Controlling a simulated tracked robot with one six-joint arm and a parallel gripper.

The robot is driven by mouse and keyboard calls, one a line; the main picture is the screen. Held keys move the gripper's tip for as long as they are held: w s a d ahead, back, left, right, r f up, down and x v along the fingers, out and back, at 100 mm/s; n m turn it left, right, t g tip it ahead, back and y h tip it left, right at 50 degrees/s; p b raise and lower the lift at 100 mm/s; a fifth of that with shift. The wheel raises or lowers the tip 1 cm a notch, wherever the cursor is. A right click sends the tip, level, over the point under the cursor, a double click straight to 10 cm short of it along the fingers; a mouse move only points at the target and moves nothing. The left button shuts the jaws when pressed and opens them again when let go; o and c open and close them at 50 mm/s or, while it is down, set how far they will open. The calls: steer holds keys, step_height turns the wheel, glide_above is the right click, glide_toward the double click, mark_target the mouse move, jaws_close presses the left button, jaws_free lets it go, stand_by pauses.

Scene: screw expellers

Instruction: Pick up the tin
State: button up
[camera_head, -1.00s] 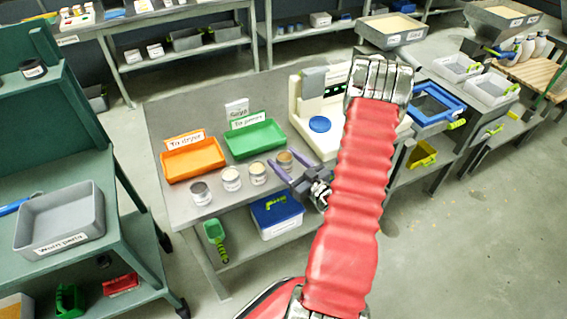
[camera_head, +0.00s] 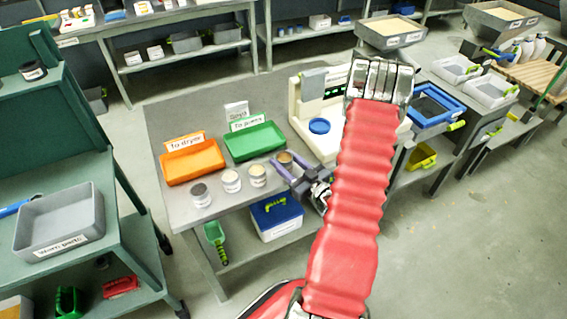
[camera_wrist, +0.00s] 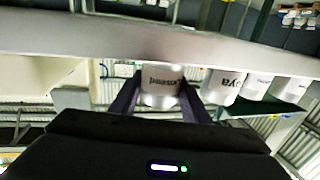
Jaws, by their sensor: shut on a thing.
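A small tin (camera_head: 284,158) with a brownish top stands at the right end of a row of tins on the grey bench. My gripper (camera_head: 291,168) reaches it from the front right with its two purple fingers on either side. In the wrist view, which shows the scene upside down, the fingers (camera_wrist: 160,92) are shut on this pale tin (camera_wrist: 161,78), whose inverted label seems to read Linseed. The tin looks upright, and I cannot see clear space beneath it. My red arm covers part of the bench to the right.
Several other tins (camera_head: 230,181) stand close by on the left. Behind them are an orange tray (camera_head: 193,163) and a green tray (camera_head: 254,141). A cream machine with a blue disc (camera_head: 319,126) stands behind right. A blue-lidded box (camera_head: 277,213) is on the lower shelf.

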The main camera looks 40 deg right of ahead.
mark_target(285, 157)
steer(key=shift+r, duration=4.7)
steer(key=w+a+r, duration=0.1)
steer(key=w+a, duration=0.4)
steer(key=a, duration=0.5)
steer(key=w+a+r, duration=0.1)
steer(key=w+a, duration=0.5)
steer(key=a, duration=0.5)
steer(key=w+a+r+y, duration=0.1)
steer(key=w+a, duration=0.5)
steer(key=a, duration=0.5)
steer(key=shift+r+n, duration=0.3)
steer(key=shift+n, duration=0.1)
steer(key=shift+a, duration=0.1)
